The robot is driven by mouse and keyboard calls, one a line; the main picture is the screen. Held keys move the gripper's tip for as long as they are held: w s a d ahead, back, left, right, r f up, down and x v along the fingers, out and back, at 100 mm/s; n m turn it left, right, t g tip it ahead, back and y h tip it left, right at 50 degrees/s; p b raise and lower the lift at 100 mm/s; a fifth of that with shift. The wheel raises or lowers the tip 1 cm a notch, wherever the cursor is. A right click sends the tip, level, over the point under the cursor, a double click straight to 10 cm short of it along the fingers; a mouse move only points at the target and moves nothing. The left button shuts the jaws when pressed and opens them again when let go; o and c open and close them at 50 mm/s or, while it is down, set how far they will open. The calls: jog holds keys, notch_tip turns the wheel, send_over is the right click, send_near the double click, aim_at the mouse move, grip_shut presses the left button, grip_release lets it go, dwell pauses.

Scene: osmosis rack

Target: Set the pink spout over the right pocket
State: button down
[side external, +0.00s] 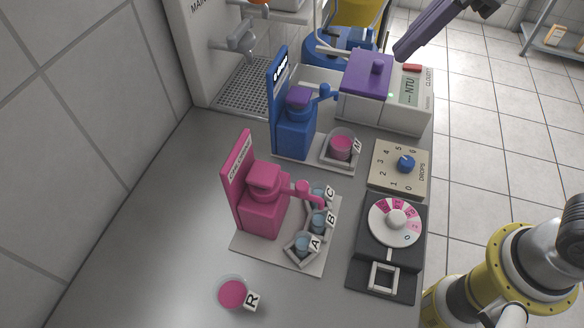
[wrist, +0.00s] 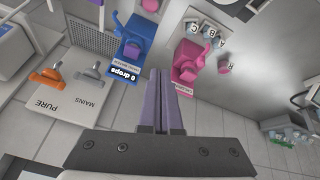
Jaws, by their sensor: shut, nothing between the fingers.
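The pink dispenser (side external: 264,205) stands left of a rack on a grey plate, and its pink spout (side external: 300,190) reaches right, its tip near cup C (side external: 318,188). I cannot tell whether the tip is exactly over it. Cup B (side external: 318,222) and cup A (side external: 303,243), holding bluish liquid, sit nearer the camera. The dispenser also shows in the wrist view (wrist: 187,58). My gripper (side external: 402,52) is high at the top right, well away from the spout. Its purple fingers (wrist: 160,74) are together and empty in the wrist view.
The blue dispenser (side external: 296,132) stands behind, with a pink cup M (side external: 341,146). The purple-lidded meter (side external: 385,100), drops dial (side external: 402,165) and round colour dial (side external: 396,222) line the right. Pink cup R (side external: 232,292) is in front. The left counter is clear.

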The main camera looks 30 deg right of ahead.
jog(key=w+a+f+n+g, duration=0.1)
jog(key=a+f+n+g, duration=0.15)
jog(key=a, duration=0.95)
jog(key=n+g, duration=0.1)
jog(key=n, duration=0.2)
send_over(287, 191)
jog(key=s, duration=0.2)
notch_tip(287, 191, down, 5)
jog(key=shift+w+a+f+m, duration=0.15)
jog(key=shift+w+a+m, duration=0.1)
jog(key=shift+a, duration=0.15)
jog(key=x, duration=1)
jog(key=shift+s+d+f, duration=0.1)
jog(key=shift+d+f, duration=0.05)
jog(key=shift+d, duration=1.95)
